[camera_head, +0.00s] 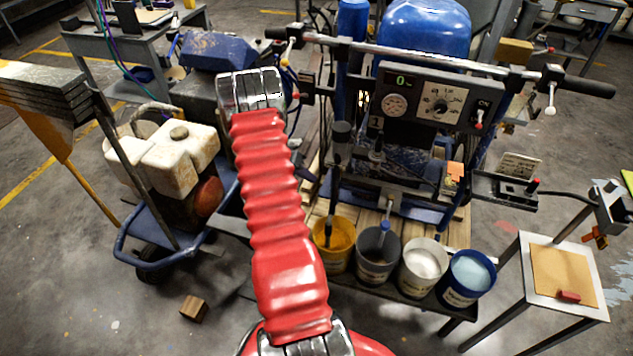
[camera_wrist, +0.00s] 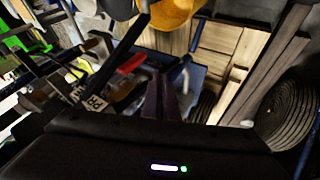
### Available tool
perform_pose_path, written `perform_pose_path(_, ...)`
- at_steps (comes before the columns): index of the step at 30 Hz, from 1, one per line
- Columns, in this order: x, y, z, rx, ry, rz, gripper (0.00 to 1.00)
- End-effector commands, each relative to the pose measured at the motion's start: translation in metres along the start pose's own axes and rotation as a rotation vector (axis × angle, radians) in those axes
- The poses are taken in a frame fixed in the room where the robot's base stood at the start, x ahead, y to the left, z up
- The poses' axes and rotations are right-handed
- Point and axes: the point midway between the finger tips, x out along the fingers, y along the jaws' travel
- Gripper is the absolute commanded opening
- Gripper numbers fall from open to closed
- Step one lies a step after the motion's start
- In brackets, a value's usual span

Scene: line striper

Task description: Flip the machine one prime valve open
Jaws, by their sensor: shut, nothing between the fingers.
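The machine (camera_head: 425,95) with a blue tank, a gauge panel and a mark like "1" below it stands at centre right in the head view. In the wrist view a red lever-like piece (camera_wrist: 131,64) lies left of my fingers, near a small white tag (camera_wrist: 95,103) with dark letters. I cannot tell for certain that it is the prime valve or how it is set. My gripper (camera_wrist: 166,95) is shut and empty, apart from the red piece. In the head view my red-sleeved arm reaches toward the machine's left side, and the gripper cannot be made out.
Several buckets, including a yellow one (camera_head: 333,243) and a blue one (camera_head: 466,277), stand before the machine. A handlebar (camera_head: 420,57) crosses above. A small stand (camera_head: 600,300) is at right. A coiled hose (camera_wrist: 285,115) lies right of my fingers. A wooden block (camera_head: 194,308) lies on the floor.

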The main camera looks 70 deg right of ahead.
Motion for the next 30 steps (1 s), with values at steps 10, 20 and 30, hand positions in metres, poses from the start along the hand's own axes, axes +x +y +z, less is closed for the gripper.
perform_pose_path(10,-0.056,-0.005,0.001,-0.003,0.003,-0.003,0.0)
perform_pose_path(20,-0.065,-0.005,0.001,-0.003,0.002,-0.002,0.0)
perform_pose_path(30,-0.066,-0.006,0.002,-0.004,0.003,-0.003,0.0)
